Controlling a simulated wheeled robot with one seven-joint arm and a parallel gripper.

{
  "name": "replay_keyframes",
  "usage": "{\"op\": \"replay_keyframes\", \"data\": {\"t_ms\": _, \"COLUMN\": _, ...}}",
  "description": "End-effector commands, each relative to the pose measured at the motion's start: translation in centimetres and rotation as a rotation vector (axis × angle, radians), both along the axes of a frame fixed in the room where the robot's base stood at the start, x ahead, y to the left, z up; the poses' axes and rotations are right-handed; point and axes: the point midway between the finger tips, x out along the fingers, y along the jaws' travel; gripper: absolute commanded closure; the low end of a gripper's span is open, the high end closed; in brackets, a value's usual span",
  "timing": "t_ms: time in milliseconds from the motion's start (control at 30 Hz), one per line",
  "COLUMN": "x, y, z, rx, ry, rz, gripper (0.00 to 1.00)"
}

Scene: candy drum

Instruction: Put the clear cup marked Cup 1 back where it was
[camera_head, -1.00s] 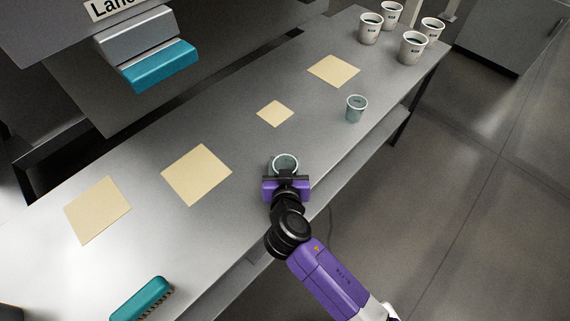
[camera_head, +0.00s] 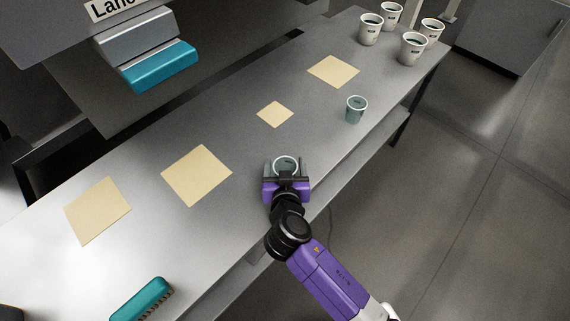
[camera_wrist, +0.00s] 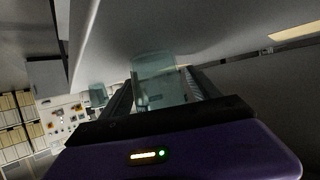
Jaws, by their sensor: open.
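A clear greenish cup (camera_head: 286,164) stands near the front edge of the steel table, between the fingers of my gripper (camera_head: 287,168). The fingers are open, one on each side of it. In the wrist view the clear cup (camera_wrist: 156,78) shows between the two dark fingers of my gripper (camera_wrist: 162,88). Its marking cannot be read. A second clear cup (camera_head: 356,109) stands farther right near the front edge; it also shows in the wrist view (camera_wrist: 98,95). Which of the two is Cup 1 I cannot tell.
Several beige squares lie flat on the table (camera_head: 150,225), including a small one (camera_head: 275,113) behind the cups. Several white cups (camera_head: 413,47) stand at the far right end. A teal brush (camera_head: 143,300) lies at the near left. A teal-fronted dispenser (camera_head: 160,68) overhangs the back.

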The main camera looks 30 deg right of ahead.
Motion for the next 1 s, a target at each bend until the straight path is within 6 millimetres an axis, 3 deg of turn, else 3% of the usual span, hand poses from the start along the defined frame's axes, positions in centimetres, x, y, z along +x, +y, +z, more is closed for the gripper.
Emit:
{"op": "replay_keyframes", "data": {"t_ms": 533, "x": -8.4, "y": 4.3, "z": 3.8, "rx": 0.0, "ry": 0.0, "rz": 0.002, "gripper": 0.29}}
{"op": "replay_keyframes", "data": {"t_ms": 733, "x": -9.7, "y": 5.0, "z": 4.5, "rx": 0.0, "ry": 0.0, "rz": 0.001, "gripper": 0.29}}
{"op": "replay_keyframes", "data": {"t_ms": 1000, "x": -9.9, "y": 5.0, "z": 4.5, "rx": 0.0, "ry": 0.001, "rz": 0.001, "gripper": 0.29}}
